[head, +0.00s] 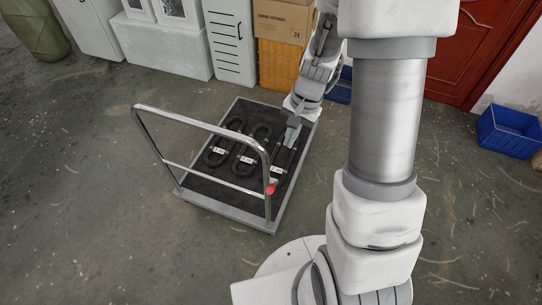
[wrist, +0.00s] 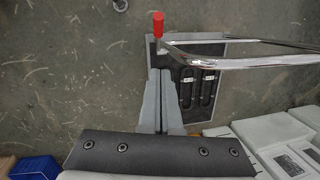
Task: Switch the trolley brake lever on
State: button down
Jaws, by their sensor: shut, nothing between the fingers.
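The trolley (head: 215,200) stands on the floor with a dark bed, grey rim and chrome push handle (head: 205,125). Its brake lever has a red knob (head: 271,188) by the near right foot of the handle. In the wrist view the red lever (wrist: 158,24) is beyond my fingertips, near the top, with a clear gap. My gripper (head: 290,143) is over the right part of the trolley bed, pointing down. In the wrist view my gripper (wrist: 160,71) has its fingers together, empty and apart from the lever. Which brake position the lever is in, I cannot tell.
Several black looped items with white labels (head: 246,160) lie on the bed. The handle bar (wrist: 240,60) runs close to the lever. The floor left of the trolley is clear.

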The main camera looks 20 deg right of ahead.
jog(key=shift+d+f+m, duration=0.15)
jog(key=shift+f, duration=0.45)
jog(key=shift+d+f+m, duration=0.15)
jog(key=shift+f, duration=0.45)
jog(key=b, duration=0.3)
send_over(273, 185)
jog(key=w+d, duration=0.2)
jog(key=d, duration=0.2)
notch_tip(273, 185, down, 10)
jog(key=shift+s+a+f, duration=0.45)
jog(key=shift+a+f, duration=0.1)
jog(key=shift+a, duration=0.2)
jog(key=shift+s+a+f, duration=0.4)
jog(key=shift+a+f, duration=0.15)
jog(key=shift+a, duration=0.15)
jog(key=shift+f+b, duration=0.1)
jog(key=shift+b, duration=0.25)
jog(key=shift+a, duration=0.1)
